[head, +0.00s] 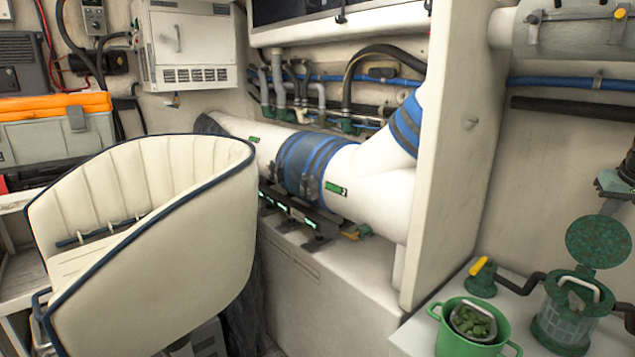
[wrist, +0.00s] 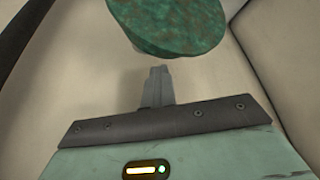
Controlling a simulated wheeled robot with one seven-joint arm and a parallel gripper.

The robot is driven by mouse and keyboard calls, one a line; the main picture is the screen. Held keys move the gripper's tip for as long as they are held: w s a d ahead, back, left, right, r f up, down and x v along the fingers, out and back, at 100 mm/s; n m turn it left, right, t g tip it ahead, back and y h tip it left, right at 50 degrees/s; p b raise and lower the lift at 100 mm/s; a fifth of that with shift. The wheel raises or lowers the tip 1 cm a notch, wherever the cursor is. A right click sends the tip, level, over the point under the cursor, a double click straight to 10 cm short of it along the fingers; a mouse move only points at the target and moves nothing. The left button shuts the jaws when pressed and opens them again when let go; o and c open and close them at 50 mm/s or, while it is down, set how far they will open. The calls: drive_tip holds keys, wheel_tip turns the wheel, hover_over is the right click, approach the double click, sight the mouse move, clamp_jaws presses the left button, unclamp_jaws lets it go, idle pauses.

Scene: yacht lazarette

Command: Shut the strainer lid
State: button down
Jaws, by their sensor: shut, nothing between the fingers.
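The strainer (head: 562,318) stands on the white ledge at the lower right of the head view, a green-rimmed body with clear sides and a light handle showing in its open top. Its round, mottled green lid (head: 598,242) is raised, standing up above the body. The lid also shows at the top of the wrist view (wrist: 168,24), just beyond my fingertips. My gripper (wrist: 159,72) is shut and empty. In the head view my gripper (head: 609,208) is at the right edge, by the lid's upper edge; I cannot tell whether they touch.
A green pot (head: 462,342) holding a basket of green pieces (head: 474,323) stands left of the strainer. A valve with a yellow handle (head: 482,275) and a dark pipe lie behind. A white partition (head: 450,170) rises to the left. A cream seat (head: 150,250) fills the left.

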drive_tip(key=shift+s+a+f, duration=0.2)
drive_tip(key=shift+s+f, duration=0.05)
drive_tip(key=shift+f, duration=0.35)
drive_tip(key=shift+s+a+f, duration=0.15)
drive_tip(key=shift+s+f, duration=0.05)
drive_tip(key=shift+f, duration=0.4)
drive_tip(key=shift+s+a+f+b, duration=0.15)
drive_tip(key=shift+s+a+b, duration=0.5)
drive_tip(key=shift+a+b, duration=0.15)
drive_tip(key=shift+s+a+f+b, duration=0.1)
drive_tip(key=shift+s+a+b, duration=0.6)
drive_tip(key=shift+a, duration=0.2)
drive_tip(key=s+a+b, duration=0.2)
drive_tip(key=s+a, duration=0.2)
drive_tip(key=a, duration=0.1)
drive_tip(key=shift+s+b, duration=0.25)
drive_tip(key=shift+b, duration=0.1)
drive_tip(key=shift+d, duration=0.15)
wheel_tip(320, 180, up, 8)
drive_tip(key=p, duration=0.7)
drive_tip(key=shift+w+r, duration=0.2)
drive_tip(key=shift+w, duration=0.05)
drive_tip(key=shift+d, duration=0.1)
